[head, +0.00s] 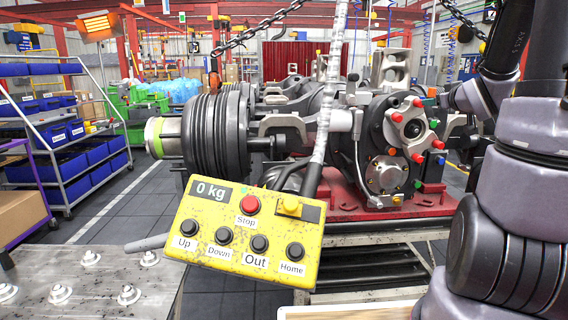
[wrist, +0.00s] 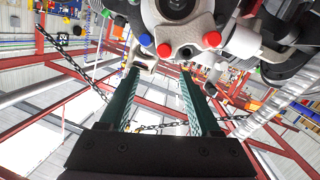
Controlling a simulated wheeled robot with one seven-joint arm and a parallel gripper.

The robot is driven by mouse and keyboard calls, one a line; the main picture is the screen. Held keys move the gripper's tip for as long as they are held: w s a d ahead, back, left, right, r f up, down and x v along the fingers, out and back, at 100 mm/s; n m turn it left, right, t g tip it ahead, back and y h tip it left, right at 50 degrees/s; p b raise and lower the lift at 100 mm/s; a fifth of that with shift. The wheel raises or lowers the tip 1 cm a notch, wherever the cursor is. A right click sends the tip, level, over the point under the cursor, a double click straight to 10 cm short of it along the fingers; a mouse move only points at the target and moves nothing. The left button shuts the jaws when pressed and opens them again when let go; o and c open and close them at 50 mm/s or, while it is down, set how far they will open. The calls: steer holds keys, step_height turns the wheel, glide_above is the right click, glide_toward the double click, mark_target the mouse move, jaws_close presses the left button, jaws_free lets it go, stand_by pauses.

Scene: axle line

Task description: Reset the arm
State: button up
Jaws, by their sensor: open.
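My gripper (wrist: 160,74) is open and empty in the wrist view, its two green-lined fingers apart. Just beyond the fingertips is a grey metal part with blue and red caps (wrist: 164,48); I cannot tell whether they touch. In the head view my arm stands at the right; I cannot make out my gripper there. A yellow control box (head: 246,236) hangs in front. It has a "0 kg" display (head: 211,191), a red Stop button (head: 250,205), a yellow knob (head: 291,204) and black buttons for Up, Down, Out and Home (head: 294,251).
A large axle assembly (head: 215,135) with colored caps rests on a red stand (head: 350,205). Chains (head: 262,30) and a pale wrapped cable (head: 328,90) hang over it. A metal table (head: 95,285) is front left; a rack with blue bins (head: 75,165) stands behind.

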steer(key=s+a+m+g+y, duration=0.4)
steer(key=s+a+g, duration=0.5)
steer(key=s+a, duration=1.3)
steer(key=s+r+m, duration=0.1)
steer(key=s, duration=0.2)
steer(key=shift+m, duration=0.3)
